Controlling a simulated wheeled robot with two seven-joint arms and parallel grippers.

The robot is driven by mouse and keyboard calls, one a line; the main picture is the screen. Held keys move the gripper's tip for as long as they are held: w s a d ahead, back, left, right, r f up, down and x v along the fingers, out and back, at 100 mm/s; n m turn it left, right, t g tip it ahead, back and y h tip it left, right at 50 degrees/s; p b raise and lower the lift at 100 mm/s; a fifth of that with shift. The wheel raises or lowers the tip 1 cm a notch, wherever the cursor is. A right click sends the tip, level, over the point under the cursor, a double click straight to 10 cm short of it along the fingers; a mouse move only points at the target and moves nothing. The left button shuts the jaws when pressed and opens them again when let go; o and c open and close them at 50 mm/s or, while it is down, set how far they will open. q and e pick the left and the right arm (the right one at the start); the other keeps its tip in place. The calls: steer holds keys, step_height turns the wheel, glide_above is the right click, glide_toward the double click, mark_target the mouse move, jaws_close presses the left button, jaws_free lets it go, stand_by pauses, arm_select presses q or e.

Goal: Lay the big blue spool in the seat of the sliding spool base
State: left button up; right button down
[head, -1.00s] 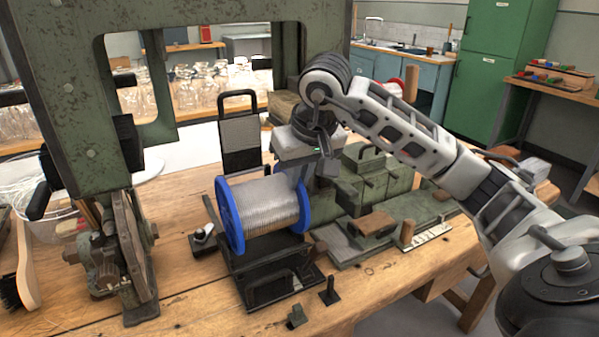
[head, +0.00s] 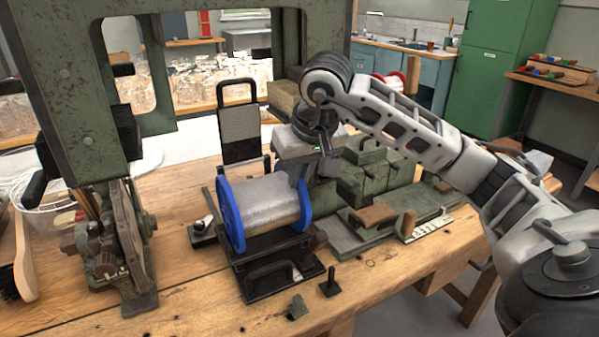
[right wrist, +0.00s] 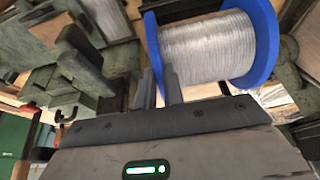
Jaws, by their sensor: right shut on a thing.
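The big blue spool (head: 265,207), with blue flanges and a pale wound wire, lies on its side over the black sliding spool base (head: 268,282) in the head view. Its lower part is close to the base's top; I cannot tell whether it rests in the seat, which the spool hides. My right gripper (head: 299,178) reaches down at the spool's right end and is shut on the right-hand blue flange. In the right wrist view the spool (right wrist: 208,46) shows beyond the fingers (right wrist: 160,88), with a flange edge between them. My left gripper is not in view.
A green press frame (head: 75,110) stands at left, with a worn metal mechanism (head: 110,250) below it. A black peg (head: 329,284) and a small green block (head: 296,308) stand in front of the base. Green metal fixtures (head: 375,185) fill the right. The front table is mostly clear.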

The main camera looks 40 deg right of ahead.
steer(key=shift+r, duration=0.1)
stand_by(0.3)
steer(key=shift+f+b, duration=0.5)
steer(key=shift+f, duration=0.2)
stand_by(0.5)
steer(key=c, duration=1.4)
jaws_free()
steer(key=shift+c, duration=0.2)
steer(key=o, duration=0.4)
steer(key=shift+f, duration=0.15)
